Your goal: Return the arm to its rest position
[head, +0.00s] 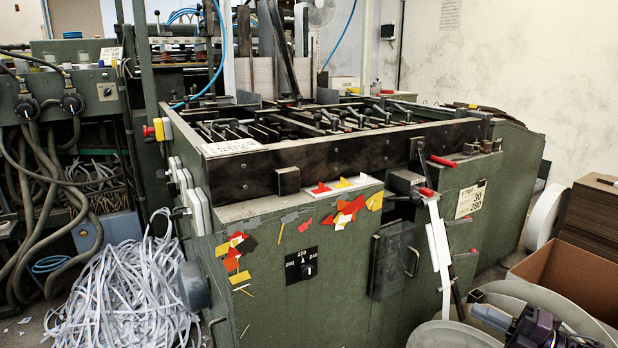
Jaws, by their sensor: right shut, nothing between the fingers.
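My right gripper (477,297) shows at the lower right, at the end of my grey and dark wrist. Its dark tip is small and partly hidden. It is shut and holds nothing. It appears in front of a pale round bin, near the right end of the green feeder machine (330,270). I cannot tell the exact gap between them. My left gripper and left arm are not in view.
A cardboard box (568,268) stands at the right, with stacked brown board (595,222) behind it. A red-handled lever (442,161) sticks out from the feeder. Shredded paper strips (130,295) pile up on the floor at the left, below hanging cables.

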